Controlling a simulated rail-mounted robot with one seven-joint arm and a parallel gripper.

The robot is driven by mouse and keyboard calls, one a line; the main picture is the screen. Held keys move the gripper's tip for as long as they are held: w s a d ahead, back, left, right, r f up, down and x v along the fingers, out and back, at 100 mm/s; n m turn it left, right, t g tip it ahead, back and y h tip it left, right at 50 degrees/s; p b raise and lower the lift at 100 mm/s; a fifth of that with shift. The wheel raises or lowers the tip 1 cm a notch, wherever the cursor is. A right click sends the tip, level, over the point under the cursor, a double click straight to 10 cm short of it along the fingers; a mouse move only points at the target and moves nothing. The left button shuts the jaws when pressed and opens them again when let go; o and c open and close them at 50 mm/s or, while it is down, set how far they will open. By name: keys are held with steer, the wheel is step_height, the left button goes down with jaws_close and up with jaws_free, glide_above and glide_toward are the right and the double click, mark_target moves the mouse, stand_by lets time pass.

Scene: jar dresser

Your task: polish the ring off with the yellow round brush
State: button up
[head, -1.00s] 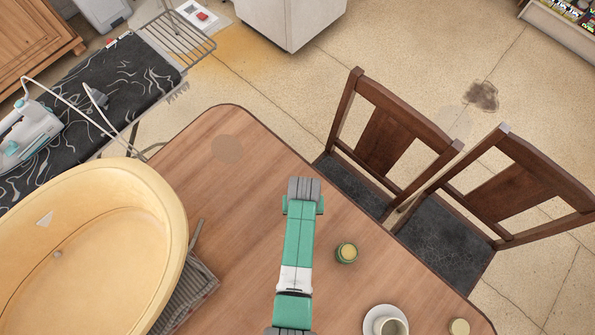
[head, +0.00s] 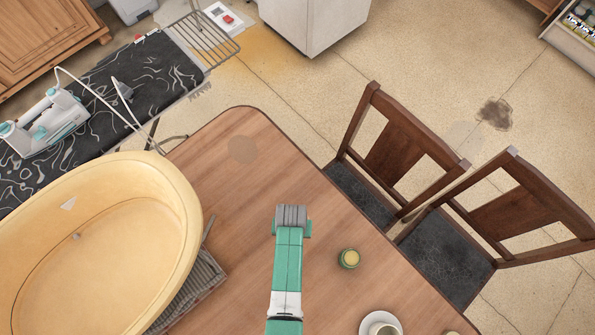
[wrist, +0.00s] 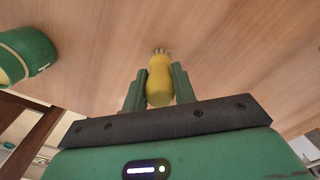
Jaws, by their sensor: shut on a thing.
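A faint greyish round mark (head: 242,149), likely the ring, lies on the wooden table near its far corner in the head view. Its surface looks flat, and no brush touches it. My gripper (wrist: 160,72) is shut on the yellow round brush (wrist: 159,84), seen in the wrist view between the green fingers. The brush's short pale bristles point away from the gripper, towards the tabletop. In the head view my arm hides the fingers and the brush; its visible end is to the right of and nearer than the mark.
A large cream tub (head: 185,225) stands on the left over a striped cloth (head: 205,285). Chairs (head: 400,160) line the right edge. Tabletop around the mark is clear.

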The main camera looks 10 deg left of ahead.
steer(key=shift+s+a+r+p, duration=0.1)
steer(key=shift+s+a+p, duration=0.25)
steer(key=shift+s+a, duration=0.25)
steer(key=shift+s+r+p, duration=0.15)
steer(key=shift+r+p, duration=0.2)
steer(key=shift+p, duration=0.15)
step_height(320, 180, up, 7)
steer(key=p, duration=0.6)
